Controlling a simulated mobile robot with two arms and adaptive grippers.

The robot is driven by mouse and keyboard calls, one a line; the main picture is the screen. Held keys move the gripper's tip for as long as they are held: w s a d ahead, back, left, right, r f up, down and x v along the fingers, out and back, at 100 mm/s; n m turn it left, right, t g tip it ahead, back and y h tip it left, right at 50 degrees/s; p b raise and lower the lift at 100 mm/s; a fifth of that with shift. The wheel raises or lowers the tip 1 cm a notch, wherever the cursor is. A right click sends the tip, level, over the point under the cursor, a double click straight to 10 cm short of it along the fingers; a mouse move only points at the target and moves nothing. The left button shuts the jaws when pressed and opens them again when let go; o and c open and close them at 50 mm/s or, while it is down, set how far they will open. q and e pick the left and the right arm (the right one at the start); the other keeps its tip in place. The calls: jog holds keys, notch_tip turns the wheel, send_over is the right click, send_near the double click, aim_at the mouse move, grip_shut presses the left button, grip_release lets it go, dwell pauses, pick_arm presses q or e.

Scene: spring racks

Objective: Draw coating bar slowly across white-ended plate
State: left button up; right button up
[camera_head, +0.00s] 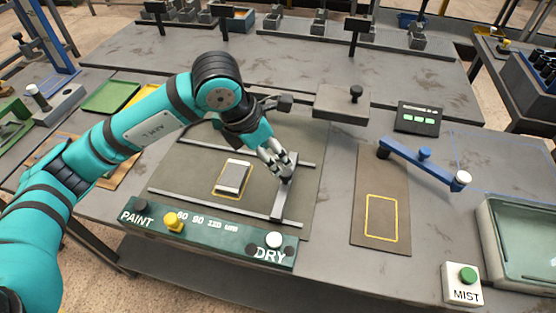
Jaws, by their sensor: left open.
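A small plate (233,177), grey with pale ends, lies inside a yellow outline on the flat bed (185,180) of the coating station. Two metal rails run along the bed, one behind the plate and one in front. The coating bar (281,206), a dark grey crosspiece, stands across the rails to the right of the plate, apart from it. My left gripper (281,171) is open, with its fingers pointing down at the bar's upper part. The fingers hide some of the bar, and I cannot tell whether they touch it. My right gripper is not in view.
A green panel (205,237) marked PAINT and DRY, with a yellow knob (174,221), edges the bed's front. To the right are a mat (382,190) with an empty yellow outline, a blue arm (420,162), a MIST button box (463,284) and a glassy tray (520,204).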

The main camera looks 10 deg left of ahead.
pick_arm(q)
jog(key=shift+v, duration=1.7)
jog(key=shift+f, duration=0.1)
